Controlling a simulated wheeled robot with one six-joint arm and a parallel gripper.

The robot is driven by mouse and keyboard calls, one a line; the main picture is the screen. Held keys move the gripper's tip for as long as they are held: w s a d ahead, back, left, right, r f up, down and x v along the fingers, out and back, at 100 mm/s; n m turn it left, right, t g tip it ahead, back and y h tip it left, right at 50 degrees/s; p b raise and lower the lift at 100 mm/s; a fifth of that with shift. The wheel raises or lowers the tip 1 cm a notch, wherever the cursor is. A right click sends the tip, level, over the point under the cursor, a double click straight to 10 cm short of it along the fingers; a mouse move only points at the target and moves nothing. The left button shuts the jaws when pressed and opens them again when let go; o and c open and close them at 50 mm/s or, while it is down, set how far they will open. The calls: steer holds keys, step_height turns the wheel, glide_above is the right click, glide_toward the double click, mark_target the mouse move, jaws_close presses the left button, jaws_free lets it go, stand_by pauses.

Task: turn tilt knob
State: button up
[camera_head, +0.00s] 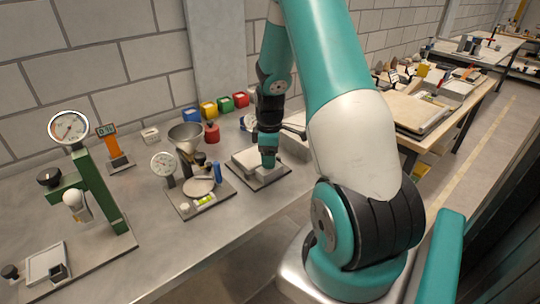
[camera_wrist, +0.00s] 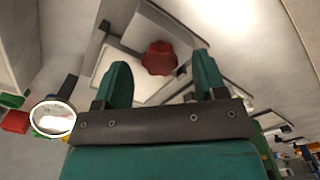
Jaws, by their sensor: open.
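The tilt knob (camera_wrist: 159,58) is red and lobed. In the wrist view it sits at the top centre, against a pale panel of the sandbed (camera_wrist: 112,62). My gripper (camera_wrist: 160,72) is open, with one teal finger on each side of the knob in the picture. I cannot tell whether either finger touches it. In the head view my gripper (camera_head: 268,160) points down over the sandbed, a pale tray on a dark base plate (camera_head: 262,184). The knob is hidden there behind my gripper and arm.
Left of the sandbed stands a board with a dial, funnel and small parts (camera_head: 200,198). A green press with a gauge (camera_head: 100,185) is farther left. Several coloured boxes (camera_head: 208,108) line the wall. The front strip of the bench (camera_head: 200,240) is clear.

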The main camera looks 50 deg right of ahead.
steer(key=shift+f, duration=0.6)
steer(key=c, duration=0.9)
